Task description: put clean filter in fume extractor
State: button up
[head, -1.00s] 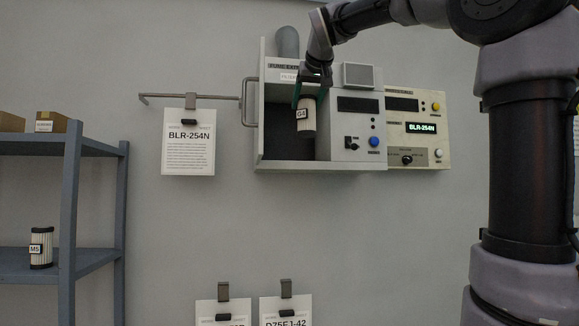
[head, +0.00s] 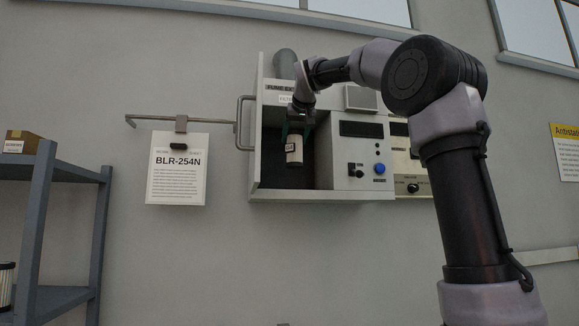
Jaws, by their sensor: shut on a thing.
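The fume extractor (head: 352,184) is a grey wall-mounted box with an open, dark filter bay (head: 270,172) on its left side. My gripper (head: 294,134) reaches in from above at the bay and is shut on a white cylindrical filter (head: 294,154). The filter hangs roughly upright in front of or inside the bay; I cannot tell how deep it is. It has a dark label that I cannot read now. A second, pleated filter (head: 6,284) with dark ends stands on the shelf at the far left, cut by the picture edge.
A grey shelf unit (head: 45,215) stands at left with a cardboard box (head: 22,141) on top. A sheet marked BLR-254N (head: 177,168) hangs from a wall rail (head: 200,122). A handle (head: 240,123) sticks out left of the bay. A panel (head: 405,165) is partly behind my arm.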

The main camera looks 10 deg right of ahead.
jog(key=w, duration=0.8)
notch_tip(320, 180, down, 7)
jog(key=shift+w, duration=0.2)
jog(key=o, duration=1.4)
jog(key=shift+f, duration=0.1)
jog(key=shift+o, duration=0.2)
